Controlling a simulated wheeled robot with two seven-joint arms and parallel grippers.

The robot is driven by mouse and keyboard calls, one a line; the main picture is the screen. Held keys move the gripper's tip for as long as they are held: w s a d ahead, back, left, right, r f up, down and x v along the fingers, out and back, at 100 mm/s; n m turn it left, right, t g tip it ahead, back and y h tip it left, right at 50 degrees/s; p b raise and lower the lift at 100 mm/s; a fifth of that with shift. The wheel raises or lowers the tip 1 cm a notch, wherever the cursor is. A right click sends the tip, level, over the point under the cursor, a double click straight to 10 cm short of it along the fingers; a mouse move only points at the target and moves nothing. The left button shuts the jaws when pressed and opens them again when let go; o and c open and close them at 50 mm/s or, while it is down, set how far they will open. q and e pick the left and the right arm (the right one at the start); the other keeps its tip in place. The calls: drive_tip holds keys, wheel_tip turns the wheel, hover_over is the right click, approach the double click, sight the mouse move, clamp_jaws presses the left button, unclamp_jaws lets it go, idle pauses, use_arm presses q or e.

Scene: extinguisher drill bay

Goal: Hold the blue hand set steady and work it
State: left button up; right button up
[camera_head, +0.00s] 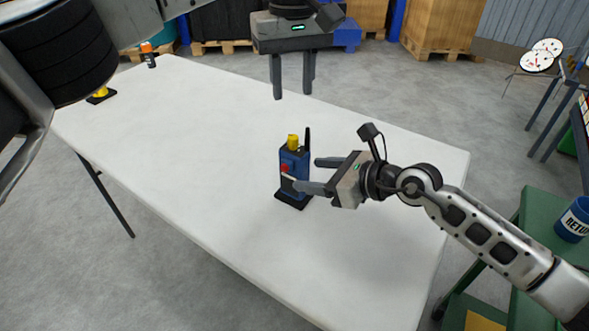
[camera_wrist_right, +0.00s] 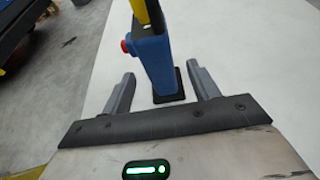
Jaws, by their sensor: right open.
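The blue hand set (camera_head: 287,166) stands upright on a black base (camera_head: 294,200) on the white table. It has a yellow top piece (camera_head: 293,142), a black aerial (camera_head: 307,139) and a red button (camera_head: 284,169) on its side. My right gripper (camera_head: 307,174) is open and level with the hand set's lower body, coming from the right. In the right wrist view the hand set (camera_wrist_right: 153,66) stands between the lines of the two fingers, with a gap on each side. My left gripper (camera_head: 294,88) is open and empty, high above the table's far edge.
The white table (camera_head: 190,150) is mostly clear. A small orange-capped item (camera_head: 148,54) and a yellow-and-black item (camera_head: 101,94) are at its far left end. A green stand with a blue mug (camera_head: 575,220) is at the right. Crates on pallets stand behind.

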sight(294, 173)
drive_tip(key=x, duration=0.5)
drive_tip(key=shift+w+a+f, duration=0.15)
drive_tip(key=shift+w+a, duration=0.05)
drive_tip(key=shift+a, duration=0.05)
drive_tip(key=shift+c, duration=0.3)
